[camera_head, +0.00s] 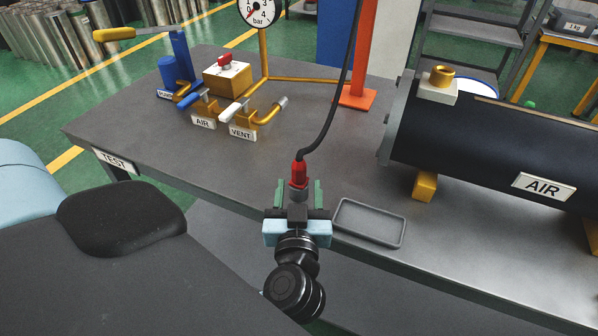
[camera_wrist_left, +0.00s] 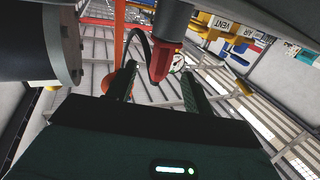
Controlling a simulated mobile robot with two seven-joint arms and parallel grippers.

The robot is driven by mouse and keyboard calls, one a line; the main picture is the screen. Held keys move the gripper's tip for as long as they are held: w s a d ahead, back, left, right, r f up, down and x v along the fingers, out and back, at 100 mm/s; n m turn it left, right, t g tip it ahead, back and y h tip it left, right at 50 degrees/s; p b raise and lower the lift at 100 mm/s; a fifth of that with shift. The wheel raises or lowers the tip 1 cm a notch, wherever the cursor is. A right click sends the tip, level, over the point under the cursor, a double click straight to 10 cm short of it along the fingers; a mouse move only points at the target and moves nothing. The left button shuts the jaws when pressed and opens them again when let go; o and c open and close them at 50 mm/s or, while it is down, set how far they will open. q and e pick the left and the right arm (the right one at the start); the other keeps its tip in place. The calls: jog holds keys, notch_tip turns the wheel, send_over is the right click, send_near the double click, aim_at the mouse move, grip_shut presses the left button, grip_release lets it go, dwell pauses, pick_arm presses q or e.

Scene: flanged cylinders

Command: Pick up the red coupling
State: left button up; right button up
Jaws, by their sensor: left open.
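The red coupling (camera_head: 299,173) hangs upright at the end of a black hose (camera_head: 333,120), with a grey metal end below the red part. It also shows in the left wrist view (camera_wrist_left: 164,62). My left gripper (camera_head: 298,188) is at the coupling, its green fingers apart on either side of the grey end. In the left wrist view the open fingers (camera_wrist_left: 159,74) flank the coupling, with gaps visible beside it. I cannot tell whether either finger touches it. My right gripper is not in view.
A grey bench (camera_head: 180,150) lies beneath, with an empty shallow tray (camera_head: 403,233) right of my gripper. A dark AIR tank (camera_head: 470,150) stands at right. Valves (camera_head: 205,108), a gauge (camera_head: 260,10) and an orange post (camera_head: 360,60) stand at the back.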

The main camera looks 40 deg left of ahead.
aim_at(299, 177)
pick_arm(q)
jog(key=shift+x, duration=2.85)
jog(key=c, duration=1.1)
